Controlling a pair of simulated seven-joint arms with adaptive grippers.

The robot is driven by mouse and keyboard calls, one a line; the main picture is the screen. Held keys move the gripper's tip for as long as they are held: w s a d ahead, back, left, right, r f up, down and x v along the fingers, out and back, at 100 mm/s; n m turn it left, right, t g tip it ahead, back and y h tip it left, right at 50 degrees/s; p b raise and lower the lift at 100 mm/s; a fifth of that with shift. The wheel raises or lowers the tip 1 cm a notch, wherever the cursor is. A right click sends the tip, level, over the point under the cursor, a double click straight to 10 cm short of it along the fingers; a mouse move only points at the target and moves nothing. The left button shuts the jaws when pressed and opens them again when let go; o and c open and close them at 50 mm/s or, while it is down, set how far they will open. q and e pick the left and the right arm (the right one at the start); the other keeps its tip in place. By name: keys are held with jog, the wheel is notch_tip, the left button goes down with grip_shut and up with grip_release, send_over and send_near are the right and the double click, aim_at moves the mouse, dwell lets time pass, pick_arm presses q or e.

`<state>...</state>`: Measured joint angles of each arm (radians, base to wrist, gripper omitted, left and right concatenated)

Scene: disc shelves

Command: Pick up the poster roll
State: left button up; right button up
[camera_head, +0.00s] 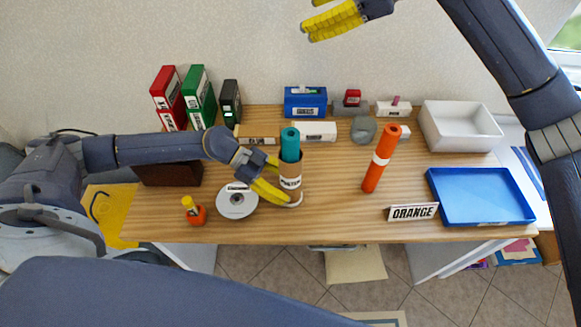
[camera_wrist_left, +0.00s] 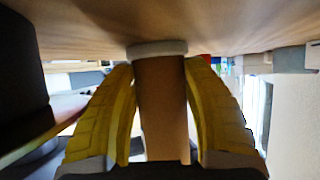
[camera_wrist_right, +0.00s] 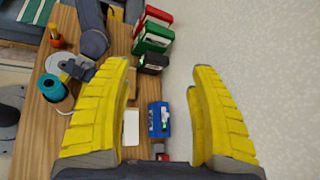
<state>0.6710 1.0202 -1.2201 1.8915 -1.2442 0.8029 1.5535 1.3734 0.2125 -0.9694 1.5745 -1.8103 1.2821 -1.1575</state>
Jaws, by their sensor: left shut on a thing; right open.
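The poster roll (camera_head: 290,146) stands about upright on the wooden table, with a teal upper part and a brown, labelled lower part (camera_head: 289,171). A white rim shows at its foot. My left gripper (camera_head: 277,190) is shut on the brown part, low down. In the left wrist view, the brown tube (camera_wrist_left: 161,105) sits between both yellow fingers, its white end near the table surface. The teal top also shows in the right wrist view (camera_wrist_right: 52,88). My right gripper (camera_head: 333,22) is open and empty, high above the back of the table.
An orange roll (camera_head: 381,159) stands to the right, near an ORANGE sign (camera_head: 412,212) and a blue tray (camera_head: 480,198). A white bin (camera_head: 459,125) is at back right. Binders (camera_head: 199,96) and boxes line the back.

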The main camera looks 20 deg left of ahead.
jog(key=s+a+f+n+g+h, duration=0.1)
jog(key=s+a+f+n+h, duration=0.1)
jog(key=s+a+n+h, duration=0.3)
jog(key=n+t+h, duration=0.1)
jog(key=n+h, duration=0.6)
send_near(290, 134)
jog(key=shift+w+a+f, duration=0.1)
jog(key=shift+w+f, duration=0.05)
jog(key=shift+f, duration=5.8)
jog(key=shift+o, duration=0.2)
grip_shut()
